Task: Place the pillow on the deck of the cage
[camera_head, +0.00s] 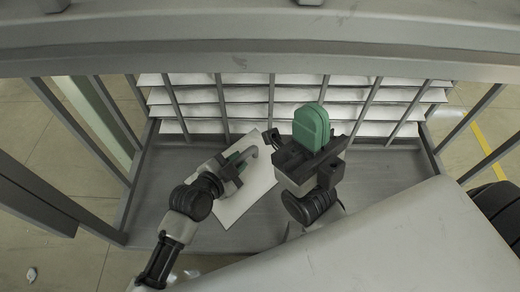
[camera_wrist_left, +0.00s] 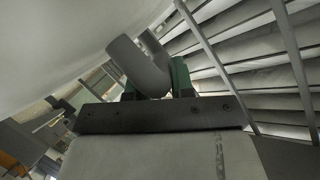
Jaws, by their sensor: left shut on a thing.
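My left gripper (camera_head: 236,165) has green fingers and is shut on a grey curved piece (camera_head: 248,152). The piece also shows between the fingers in the left wrist view (camera_wrist_left: 140,65). I cannot tell whether it is part of a pillow. Below this gripper a flat white rectangle (camera_head: 250,192) shows over the deck; I see no clear pillow shape. The cage's deck (camera_head: 375,173) is grey and largely bare. My right gripper (camera_head: 312,125) shows a green rounded finger pointing up, above the deck; its jaw gap is hidden.
Grey bars of the cage stand left (camera_head: 80,125) and right (camera_head: 490,150), with a thick top rail (camera_head: 260,58) in front of my view. Behind the back bars are stacked white slatted layers (camera_head: 300,95). A yellow floor line (camera_head: 483,143) lies outside right.

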